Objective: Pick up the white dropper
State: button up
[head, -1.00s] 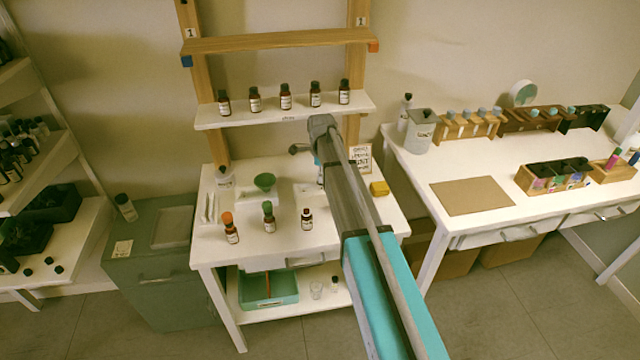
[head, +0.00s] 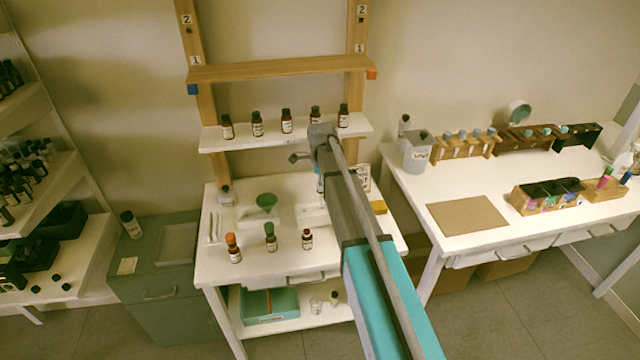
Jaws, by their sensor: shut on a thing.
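My gripper (head: 319,178) is mostly hidden behind my own arm, over the back of the white middle table (head: 285,254). A slim pale thing (head: 321,188) shows just below my wrist, and my gripper is shut on it. It looks like the white dropper, but it is too small and covered to see its shape clearly.
Bottles with orange (head: 233,248), green (head: 270,237) and dark (head: 307,239) tops stand along the table front. A green funnel (head: 266,201) stands behind them. Several brown bottles line the white shelf (head: 215,140) above. The right table has bare room around a brown mat (head: 467,217).

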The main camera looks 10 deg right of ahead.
jog(key=shift+r+p, duration=1.85)
jog(key=shift+r, duration=0.45)
